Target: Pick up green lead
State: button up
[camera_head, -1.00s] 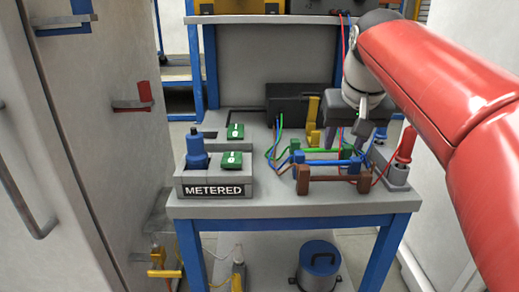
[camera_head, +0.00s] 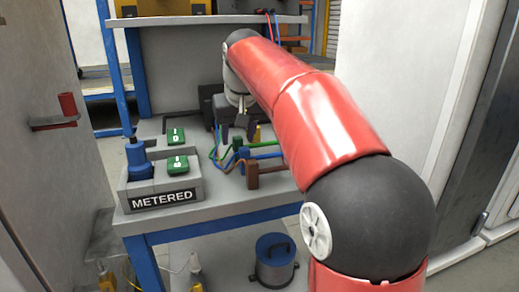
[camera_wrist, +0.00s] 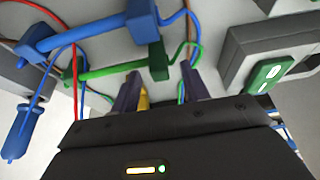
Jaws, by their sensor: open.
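The green lead shows in the wrist view as a green bar (camera_wrist: 105,67) with a dark green end block (camera_wrist: 158,60) and a green wire. My gripper (camera_wrist: 160,74) is open, its two dark purple fingers pointing at the end block, which appears between or just beyond the tips. I cannot tell if they touch. A blue lead (camera_wrist: 95,31) lies beside it, parallel, with a blue block. In the head view, my arm hides most of the leads; green wires (camera_head: 221,152) and part of my gripper (camera_head: 236,131) show over the bench.
A brown bracket (camera_head: 252,177) stands close by the wires. A wall cabinet is left.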

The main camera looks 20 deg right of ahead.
jog(key=shift+c, duration=0.4)
grip_shut()
